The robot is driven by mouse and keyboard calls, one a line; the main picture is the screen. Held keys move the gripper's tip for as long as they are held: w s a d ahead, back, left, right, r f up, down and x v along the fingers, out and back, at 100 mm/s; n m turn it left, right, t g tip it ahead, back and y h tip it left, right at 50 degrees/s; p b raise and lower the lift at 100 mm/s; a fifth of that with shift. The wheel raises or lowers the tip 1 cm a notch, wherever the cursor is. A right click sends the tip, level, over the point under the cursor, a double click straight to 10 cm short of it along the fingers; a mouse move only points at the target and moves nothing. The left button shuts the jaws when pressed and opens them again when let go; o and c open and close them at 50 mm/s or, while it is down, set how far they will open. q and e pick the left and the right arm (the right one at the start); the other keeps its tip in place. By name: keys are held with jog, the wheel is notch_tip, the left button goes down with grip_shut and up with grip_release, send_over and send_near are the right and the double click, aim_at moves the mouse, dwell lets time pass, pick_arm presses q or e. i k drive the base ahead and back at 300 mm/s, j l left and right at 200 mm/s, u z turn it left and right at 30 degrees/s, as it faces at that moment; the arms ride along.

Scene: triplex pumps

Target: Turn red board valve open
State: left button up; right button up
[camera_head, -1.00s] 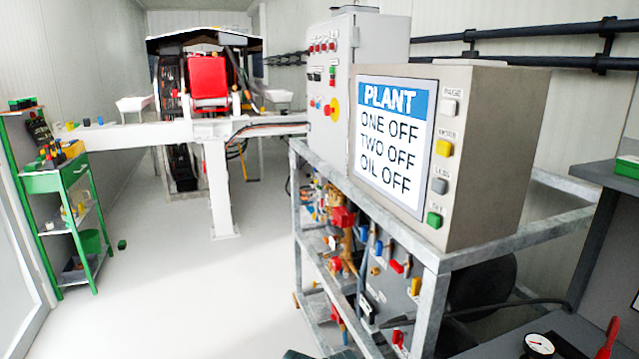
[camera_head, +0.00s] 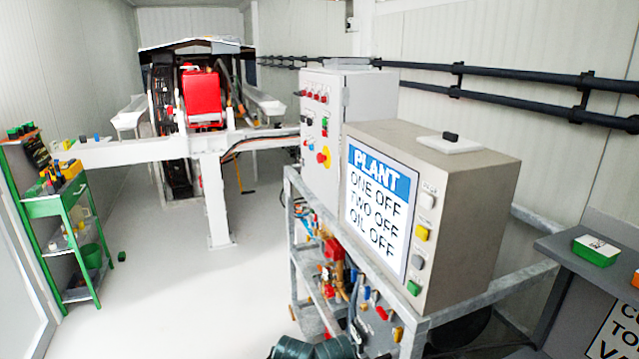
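The valve board is on the right side of the lower rack, under the screen box, and shows only in part. A small red valve handle (camera_head: 381,312) sits on it, between a blue handle (camera_head: 366,293) and a yellow handle (camera_head: 398,334). The red handle is small, and I cannot tell its setting. The lower part of the board is cut off by the bottom edge. Neither gripper can be made out in this view.
The grey screen box (camera_head: 470,190) reads "PLANT, ONE OFF, TWO OFF, OIL OFF". A metal rack frame (camera_head: 505,283) carries it. Dark rounded parts show at the bottom centre edge. A green trolley (camera_head: 62,200) stands left. The white floor (camera_head: 190,290) between is clear.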

aim_at(382, 314)
jog(key=i+j+z, duration=0.2)
jog(key=z, duration=0.2)
jog(key=i+j+z, duration=0.25)
jog(key=z, duration=0.2)
